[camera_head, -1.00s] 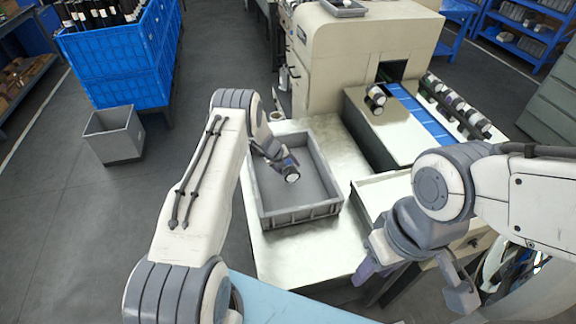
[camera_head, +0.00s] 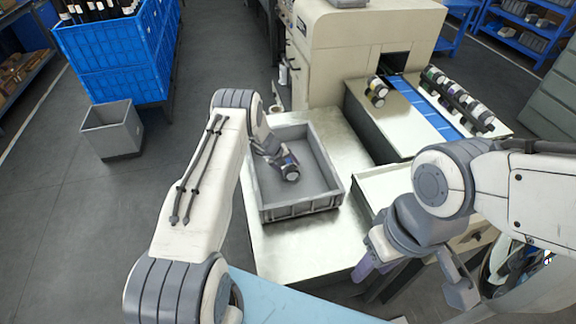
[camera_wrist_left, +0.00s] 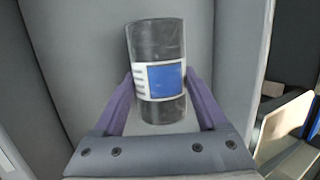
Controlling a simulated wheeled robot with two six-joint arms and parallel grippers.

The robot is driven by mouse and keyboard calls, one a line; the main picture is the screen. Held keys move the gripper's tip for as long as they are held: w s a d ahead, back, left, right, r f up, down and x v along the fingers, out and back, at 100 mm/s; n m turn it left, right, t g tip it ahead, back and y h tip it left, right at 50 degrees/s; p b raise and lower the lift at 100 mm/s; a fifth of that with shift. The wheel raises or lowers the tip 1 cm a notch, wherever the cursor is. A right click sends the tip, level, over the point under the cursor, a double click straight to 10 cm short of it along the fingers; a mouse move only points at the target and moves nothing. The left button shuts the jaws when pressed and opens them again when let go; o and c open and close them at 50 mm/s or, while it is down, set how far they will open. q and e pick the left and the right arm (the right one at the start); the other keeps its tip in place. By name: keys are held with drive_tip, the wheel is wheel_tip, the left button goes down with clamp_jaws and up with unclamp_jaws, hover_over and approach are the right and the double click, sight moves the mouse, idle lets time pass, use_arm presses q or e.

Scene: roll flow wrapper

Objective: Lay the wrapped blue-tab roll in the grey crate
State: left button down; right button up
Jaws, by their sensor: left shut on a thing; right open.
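The grey crate (camera_head: 301,210) stands on the pale metal table. My left gripper (camera_head: 282,163) is over the crate, between its walls, and is shut on the blue-tab roll (camera_head: 291,171). In the left wrist view the roll (camera_wrist_left: 156,45) is dark with a white label and a blue square, and lies between the two purple fingers (camera_wrist_left: 160,100). The grey crate floor (camera_wrist_left: 80,60) fills the view behind it. I cannot tell whether the roll touches the floor. My right gripper (camera_head: 415,276) is open and empty at the lower right, in front of the table.
The cream wrapper machine (camera_head: 360,50) stands behind the table. Another roll (camera_head: 377,91) is by its blue belt (camera_head: 420,108), with several rolls in a row (camera_head: 457,98) at the right. A grey bin (camera_head: 112,130) and a blue crate (camera_head: 115,55) are on the left.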

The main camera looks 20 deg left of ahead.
use_arm(q)
drive_tip(key=shift+f+b, duration=0.35)
drive_tip(key=shift+f, duration=0.1)
unclamp_jaws()
drive_tip(key=shift+s+f, duration=0.15)
drive_tip(key=b+v, duration=0.1)
drive_tip(key=v, duration=0.9)
drive_tip(key=shift+r, duration=0.4)
